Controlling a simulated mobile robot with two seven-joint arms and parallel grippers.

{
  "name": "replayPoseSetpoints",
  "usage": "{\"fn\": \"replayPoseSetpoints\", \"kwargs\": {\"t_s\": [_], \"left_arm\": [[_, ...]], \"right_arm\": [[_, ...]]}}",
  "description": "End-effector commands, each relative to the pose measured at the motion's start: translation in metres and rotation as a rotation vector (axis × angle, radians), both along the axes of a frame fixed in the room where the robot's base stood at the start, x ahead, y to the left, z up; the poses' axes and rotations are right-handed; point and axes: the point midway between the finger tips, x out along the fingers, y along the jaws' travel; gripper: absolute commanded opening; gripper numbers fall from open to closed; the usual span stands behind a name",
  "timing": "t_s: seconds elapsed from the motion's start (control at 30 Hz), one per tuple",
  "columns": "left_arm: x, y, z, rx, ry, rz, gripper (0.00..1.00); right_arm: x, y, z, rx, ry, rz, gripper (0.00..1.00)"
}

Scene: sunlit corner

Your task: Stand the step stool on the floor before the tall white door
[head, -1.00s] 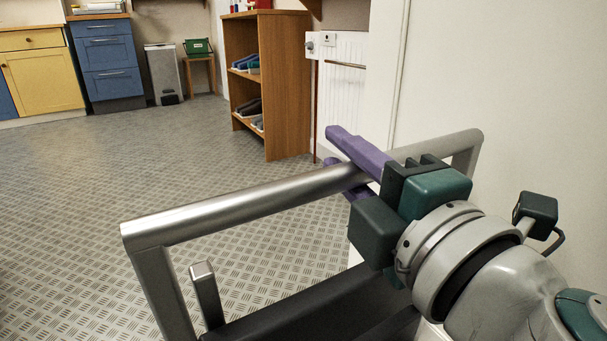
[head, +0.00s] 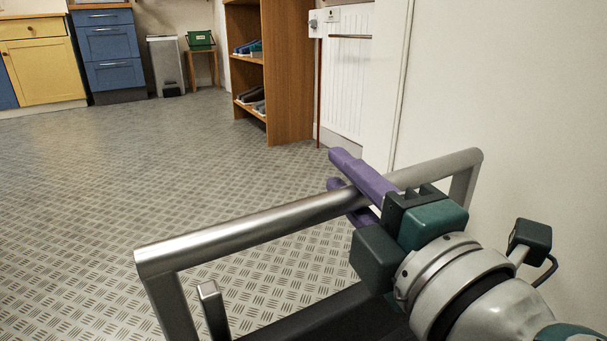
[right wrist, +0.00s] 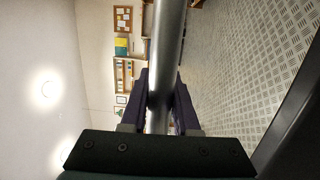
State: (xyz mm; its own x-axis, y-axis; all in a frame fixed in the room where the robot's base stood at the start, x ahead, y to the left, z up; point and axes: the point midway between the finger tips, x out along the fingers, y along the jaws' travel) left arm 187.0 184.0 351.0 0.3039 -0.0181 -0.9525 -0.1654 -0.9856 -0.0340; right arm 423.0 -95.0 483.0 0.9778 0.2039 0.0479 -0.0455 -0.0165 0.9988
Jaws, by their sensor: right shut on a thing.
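The step stool (head: 235,226) shows its thick silver rail, silver legs and part of a dark step in the lower head view; its feet are out of view. My right gripper (head: 347,180) has its purple fingers shut around the rail. The rail also crosses the right wrist view (right wrist: 167,50), passing between the fingers (right wrist: 161,88). A tall plain white surface (head: 510,90) with a vertical edge fills the right of the head view; I cannot tell whether it is the white door. My left gripper is not in view.
A wooden shelf (head: 290,75) with shoes stands ahead. Beside it is a white ribbed panel (head: 350,85), perhaps a radiator. Blue drawers (head: 108,50), a yellow cupboard (head: 42,70) and a bin (head: 165,65) line the far wall. The patterned floor (head: 130,165) is clear at left and centre.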

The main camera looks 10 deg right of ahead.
Motion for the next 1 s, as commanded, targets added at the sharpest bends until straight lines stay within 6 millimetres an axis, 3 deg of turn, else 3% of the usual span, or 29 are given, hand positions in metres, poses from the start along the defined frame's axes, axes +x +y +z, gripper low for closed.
{"fn": "replayPoseSetpoints", "kwargs": {"t_s": [0.3,0.8,0.83,1.0], "left_arm": [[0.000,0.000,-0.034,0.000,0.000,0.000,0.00],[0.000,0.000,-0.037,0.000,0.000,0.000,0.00],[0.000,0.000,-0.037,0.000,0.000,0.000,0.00],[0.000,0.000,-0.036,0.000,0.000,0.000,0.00]], "right_arm": [[0.001,0.000,-0.032,0.003,-0.015,0.000,0.00],[0.001,0.000,-0.035,0.003,-0.016,-0.001,0.00],[0.000,0.000,-0.042,0.001,0.001,0.000,0.33],[0.000,0.000,-0.042,0.001,0.002,0.000,0.52]]}}
